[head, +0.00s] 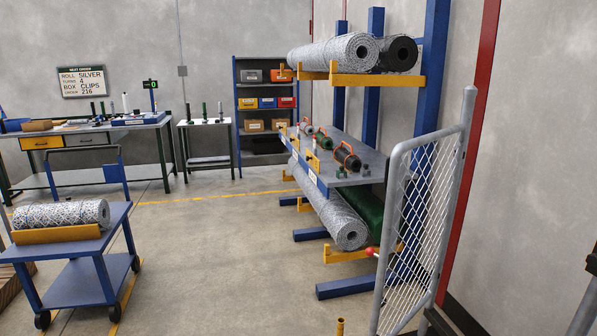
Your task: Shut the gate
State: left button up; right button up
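A chain-link gate (428,205) with a grey tube frame stands upright at the right, seen at a steep angle. Its far upright meets a taller grey post (466,125). A red knob (369,252) sits at the near, left edge of the frame. No catch shows engaged with that edge, and the gate's foot is cut off by the picture's bottom. Neither of my grippers is in view.
A short brass-coloured post (340,327) stands at the bottom. A blue rack (436,60) with mesh rolls is behind the gate. A blue trolley (75,250) with a roll stands at the left. The floor (220,245) between is clear.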

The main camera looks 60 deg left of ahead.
aim_at(397, 165)
jog(key=u, duration=1.6)
